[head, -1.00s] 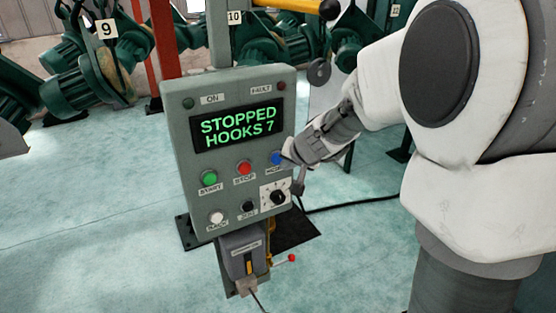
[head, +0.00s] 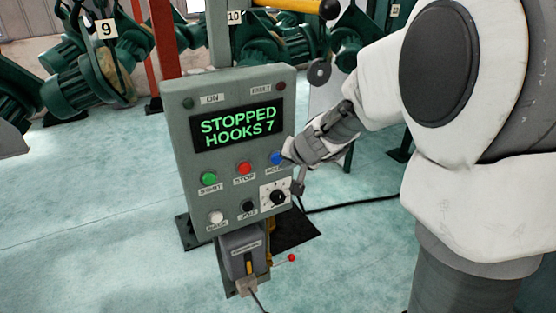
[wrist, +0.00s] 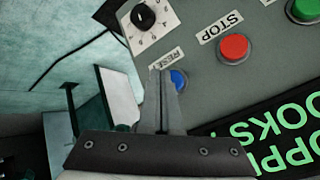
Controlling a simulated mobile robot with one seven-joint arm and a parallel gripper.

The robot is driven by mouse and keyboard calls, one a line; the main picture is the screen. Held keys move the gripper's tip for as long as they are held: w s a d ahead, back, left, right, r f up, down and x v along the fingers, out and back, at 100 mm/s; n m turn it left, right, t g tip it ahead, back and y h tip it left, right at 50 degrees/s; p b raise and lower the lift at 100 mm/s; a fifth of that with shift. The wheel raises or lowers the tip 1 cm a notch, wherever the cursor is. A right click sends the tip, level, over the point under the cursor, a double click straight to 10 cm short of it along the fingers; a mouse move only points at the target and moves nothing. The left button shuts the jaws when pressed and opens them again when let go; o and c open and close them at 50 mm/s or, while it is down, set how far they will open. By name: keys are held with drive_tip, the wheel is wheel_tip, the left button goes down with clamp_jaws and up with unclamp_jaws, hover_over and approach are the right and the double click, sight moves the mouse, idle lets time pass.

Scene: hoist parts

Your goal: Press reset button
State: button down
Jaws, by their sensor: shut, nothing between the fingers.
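The blue reset button (head: 277,158) sits at the right side of the grey control panel (head: 180,150), beside the red stop button. In the wrist view the blue button (wrist: 179,80) shows next to a label reading RESET, partly covered by my fingers. My gripper (head: 287,158) is shut and empty, its tips close to the right of the button in the head view. In the wrist view the closed fingertips (wrist: 161,76) overlap the button's left edge. I cannot tell whether they touch it. The panel screen (head: 237,127) reads STOPPED HOOKS 7.
The panel also carries a red stop button (head: 244,168), a green start button (head: 208,178), a white button (head: 216,217) and a black rotary knob (head: 278,198) just below my gripper. Green hoists (head: 85,65) stand behind. Floor at left is clear.

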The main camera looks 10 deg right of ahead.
idle(0.3)
drive_tip(key=shift+w+a, duration=0.15)
drive_tip(key=shift+w, duration=0.25)
drive_tip(key=shift+w+a, duration=0.15)
drive_tip(key=shift+w, duration=0.25)
idle(0.6)
drive_tip(key=shift+s+d+b, duration=0.3)
drive_tip(key=shift+s+b, duration=0.1)
drive_tip(key=shift+s, duration=0.4)
drive_tip(key=s, duration=0.1)
drive_tip(key=s+d+b, duration=0.1)
drive_tip(key=s, duration=0.1)
drive_tip(key=s+b, duration=0.1)
drive_tip(key=shift+s+d, duration=0.25)
drive_tip(key=shift+s, duration=0.15)
